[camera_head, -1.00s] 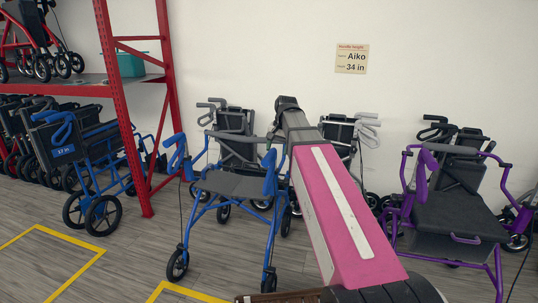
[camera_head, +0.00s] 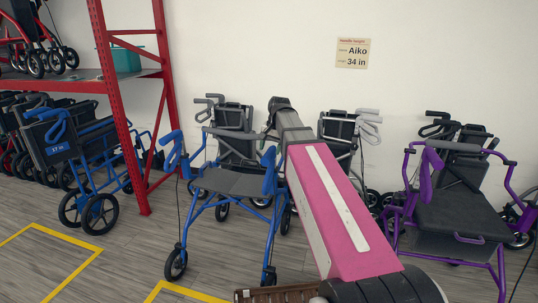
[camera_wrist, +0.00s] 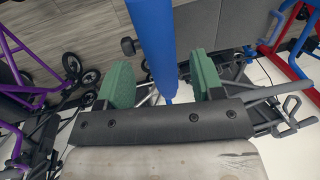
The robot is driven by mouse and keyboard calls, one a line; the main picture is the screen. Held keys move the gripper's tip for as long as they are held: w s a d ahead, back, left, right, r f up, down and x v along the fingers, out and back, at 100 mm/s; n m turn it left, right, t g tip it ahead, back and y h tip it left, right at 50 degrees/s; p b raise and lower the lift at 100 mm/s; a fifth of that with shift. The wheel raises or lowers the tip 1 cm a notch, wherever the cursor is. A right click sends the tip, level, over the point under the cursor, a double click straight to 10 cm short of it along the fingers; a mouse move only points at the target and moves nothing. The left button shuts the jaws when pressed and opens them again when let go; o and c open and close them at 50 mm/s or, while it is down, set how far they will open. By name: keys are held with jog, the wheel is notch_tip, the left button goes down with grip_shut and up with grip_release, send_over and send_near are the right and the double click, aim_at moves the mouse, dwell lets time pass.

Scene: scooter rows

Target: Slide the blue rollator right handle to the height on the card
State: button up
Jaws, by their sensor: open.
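The blue rollator (camera_head: 230,183) stands in the middle of the head view with a dark seat. One blue handle (camera_head: 269,172) rises at its right side, beside my pink arm; the other blue handle (camera_head: 176,152) is at its left. In the wrist view my gripper (camera_wrist: 160,79) is open, with green pads on both sides of a blue post (camera_wrist: 153,40). A gap shows on each side of the post, and a dark knob (camera_wrist: 128,46) sticks out from it. The card (camera_head: 352,54) on the wall reads Aiko, 34 in. My gripper is hidden in the head view.
A purple rollator (camera_head: 455,210) stands at right. Grey and black rollators (camera_head: 235,125) stand along the wall. A red rack (camera_head: 121,120) is at left, with another blue rollator (camera_head: 75,150) labelled 57 in. Yellow lines (camera_head: 60,235) mark the floor, clear at front left.

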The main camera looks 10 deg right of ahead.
aim_at(269, 152)
jog(key=shift+w+a+f, duration=0.1)
jog(key=shift+a+f, duration=0.05)
jog(key=shift+f, duration=0.65)
jog(key=shift+a+f, duration=0.15)
jog(key=shift+f, duration=0.6)
jog(key=shift+c, duration=0.2)
grip_shut()
jog(key=shift+r, duration=1.4)
jog(key=shift+o, duration=0.2)
grip_release()
notch_tip(269, 152, up, 10)
jog(key=d, duration=0.2)
jog(key=shift+s+r, duration=0.25)
jog(key=shift+s, duration=0.15)
